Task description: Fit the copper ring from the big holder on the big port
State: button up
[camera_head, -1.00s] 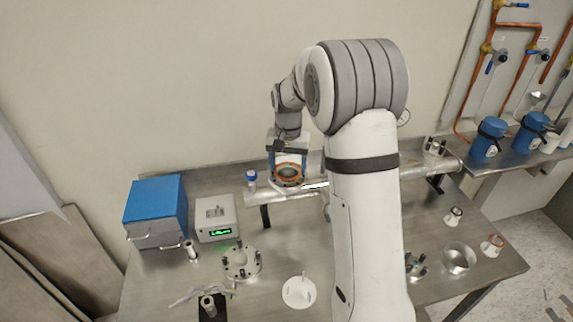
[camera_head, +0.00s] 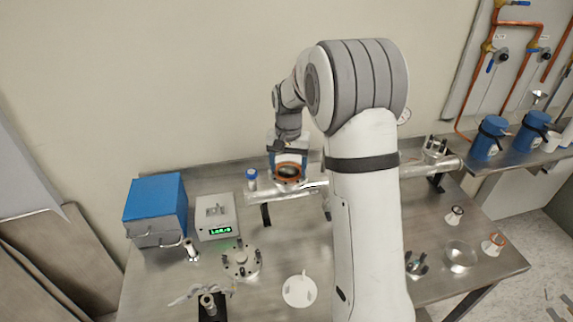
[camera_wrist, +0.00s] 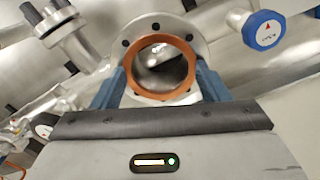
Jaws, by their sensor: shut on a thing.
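My gripper (camera_wrist: 161,84) is shut on the copper ring (camera_wrist: 133,62), with a blue finger on each side of it. In the wrist view the ring lies in front of the big port (camera_wrist: 178,25), a round steel flange with dark bolt holes. The ring covers the flange's lower part and sits slightly low of its centre. Whether ring and flange touch cannot be told. In the head view the ring (camera_head: 289,169) shows as a copper band at the port on the horizontal steel pipe (camera_head: 285,204). A white round holder (camera_head: 299,291) stands empty of copper at the front.
A blue box (camera_head: 155,197) and a display unit (camera_head: 215,217) stand left. A bolted flange (camera_head: 241,262) lies in front.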

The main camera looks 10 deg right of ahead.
jog(key=shift+f, duration=0.15)
jog(key=o, duration=0.9)
jog(key=shift+s, duration=0.1)
notch_tip(320, 180, up, 8)
jog(key=shift+b, duration=0.5)
